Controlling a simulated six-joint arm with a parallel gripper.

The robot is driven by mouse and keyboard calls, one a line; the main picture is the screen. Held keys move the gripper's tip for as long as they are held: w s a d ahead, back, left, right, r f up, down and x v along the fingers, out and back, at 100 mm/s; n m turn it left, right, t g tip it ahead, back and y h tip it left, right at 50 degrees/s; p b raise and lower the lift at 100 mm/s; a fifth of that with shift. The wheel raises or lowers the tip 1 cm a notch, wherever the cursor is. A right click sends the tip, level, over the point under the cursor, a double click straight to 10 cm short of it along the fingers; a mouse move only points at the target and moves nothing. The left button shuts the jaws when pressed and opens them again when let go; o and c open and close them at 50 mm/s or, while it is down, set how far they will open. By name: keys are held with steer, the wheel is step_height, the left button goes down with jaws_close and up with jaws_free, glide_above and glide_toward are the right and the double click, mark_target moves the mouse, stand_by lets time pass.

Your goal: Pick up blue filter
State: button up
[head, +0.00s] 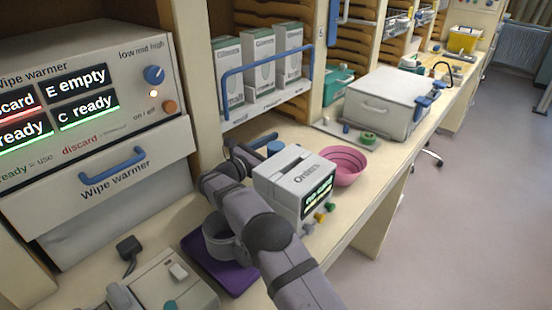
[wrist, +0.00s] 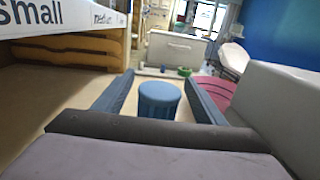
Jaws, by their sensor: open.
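The blue filter (wrist: 159,99) is a short ribbed blue cylinder standing upright on the counter. In the wrist view it appears between the two blue fingers of my gripper (wrist: 159,77), with a gap on each side. The gripper is open and empty. In the head view the filter's blue top (head: 275,147) shows just behind the white Orders box, which hides its lower part. My gripper (head: 255,146) is at its left there, low over the counter and partly hidden by my arm.
The Orders box (head: 292,174) stands close on the right of the filter, with a pink bowl (head: 343,165) beyond it. A shelf of white-green boxes (head: 259,58) with a blue rail (head: 268,67) is behind. A grey case (head: 385,103) stands farther along the counter.

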steer(key=shift+x, duration=1)
steer(key=c, duration=1.2)
steer(key=shift+r, duration=0.2)
steer(key=shift+r+p, duration=5.3)
steer(key=shift+r, duration=8.55)
